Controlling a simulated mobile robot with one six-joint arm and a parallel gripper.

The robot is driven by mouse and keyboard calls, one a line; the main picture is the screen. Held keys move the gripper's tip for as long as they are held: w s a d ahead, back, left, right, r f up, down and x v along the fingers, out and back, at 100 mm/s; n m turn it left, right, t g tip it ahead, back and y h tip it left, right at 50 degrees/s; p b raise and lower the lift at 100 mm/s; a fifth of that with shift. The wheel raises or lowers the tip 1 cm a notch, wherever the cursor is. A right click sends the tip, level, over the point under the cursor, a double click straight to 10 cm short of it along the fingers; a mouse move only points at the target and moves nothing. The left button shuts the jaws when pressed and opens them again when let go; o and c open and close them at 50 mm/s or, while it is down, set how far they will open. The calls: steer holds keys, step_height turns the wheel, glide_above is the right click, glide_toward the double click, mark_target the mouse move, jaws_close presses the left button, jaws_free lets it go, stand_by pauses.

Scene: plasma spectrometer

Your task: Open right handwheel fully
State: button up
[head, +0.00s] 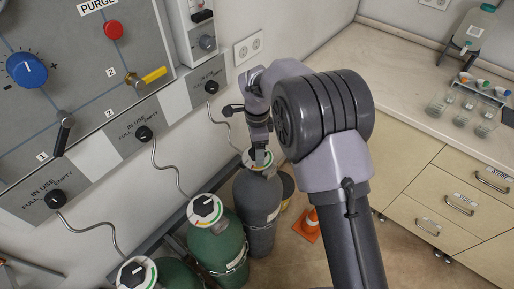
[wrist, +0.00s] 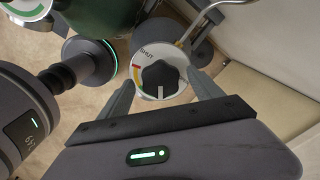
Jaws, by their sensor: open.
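The right handwheel is a black lobed knob (wrist: 160,78) on a white round dial with "SHUT" printed along its upper left and a coloured arc on its left side. A white mark on the knob points down in the wrist view. In the head view the dial (head: 262,160) tops the grey cylinder (head: 257,208) and is partly hidden by my gripper (head: 260,150). In the wrist view my gripper (wrist: 160,80) is open, with one finger on each side of the knob. I cannot tell whether the fingers touch it.
Green cylinders with similar dials stand to the left, at the middle (head: 205,210) and far left (head: 137,273). A wall panel (head: 90,80) with knobs and hoses is behind them. A drawer cabinet (head: 455,200) is at right.

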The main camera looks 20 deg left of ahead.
steer(key=c, duration=1.4)
steer(key=shift+o, duration=0.2)
steer(key=n+p, duration=0.1)
steer(key=n, duration=0.2)
steer(key=shift+r+n, duration=0.1)
steer(key=shift+n, duration=0.2)
steer(key=shift+n+p, duration=0.6)
steer(key=shift+n, duration=1.4)
steer(key=o, duration=1.4)
steer(key=shift+c, duration=0.2)
